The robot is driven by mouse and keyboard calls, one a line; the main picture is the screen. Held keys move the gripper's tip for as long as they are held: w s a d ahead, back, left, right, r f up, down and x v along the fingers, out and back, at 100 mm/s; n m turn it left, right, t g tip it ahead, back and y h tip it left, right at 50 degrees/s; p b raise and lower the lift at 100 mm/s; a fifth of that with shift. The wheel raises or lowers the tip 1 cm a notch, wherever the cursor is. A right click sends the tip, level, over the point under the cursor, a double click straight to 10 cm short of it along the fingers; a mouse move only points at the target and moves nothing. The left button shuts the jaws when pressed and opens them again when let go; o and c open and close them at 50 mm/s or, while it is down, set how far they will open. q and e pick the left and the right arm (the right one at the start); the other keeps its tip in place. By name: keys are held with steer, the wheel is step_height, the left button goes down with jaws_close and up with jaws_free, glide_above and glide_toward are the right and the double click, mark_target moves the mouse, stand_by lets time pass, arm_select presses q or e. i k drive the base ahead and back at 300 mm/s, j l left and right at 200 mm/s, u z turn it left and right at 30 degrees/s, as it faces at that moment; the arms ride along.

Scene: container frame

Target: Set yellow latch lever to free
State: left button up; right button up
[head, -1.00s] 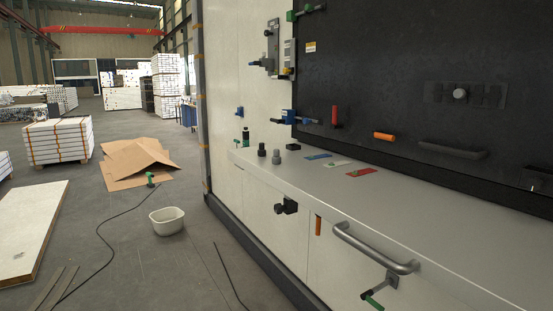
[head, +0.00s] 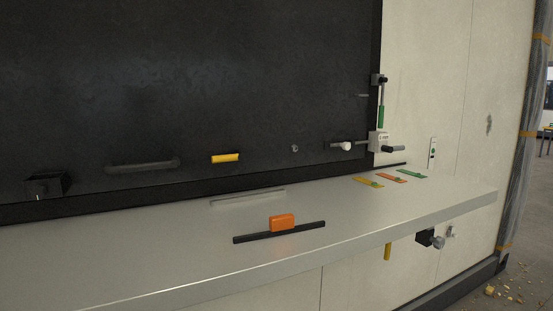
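A short yellow bar handle (head: 225,158) lies level on the dark panel in the head view, left of centre. A second yellow piece, a narrow upright lever (head: 387,251), hangs under the front edge of the grey shelf, right of centre. I cannot tell which of the two is the latch lever, and no free or locked marking is readable. Neither of my grippers is in view, and nothing touches either yellow piece.
The grey shelf (head: 150,275) juts out below the dark panel (head: 180,80). An orange block on a black bar (head: 282,223) sits on it, with yellow, orange and green tags (head: 398,174) further right. A black knob fixture (head: 430,239) sticks out under the shelf.

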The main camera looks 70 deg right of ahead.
mark_target(237, 156)
steer(key=z, duration=2)
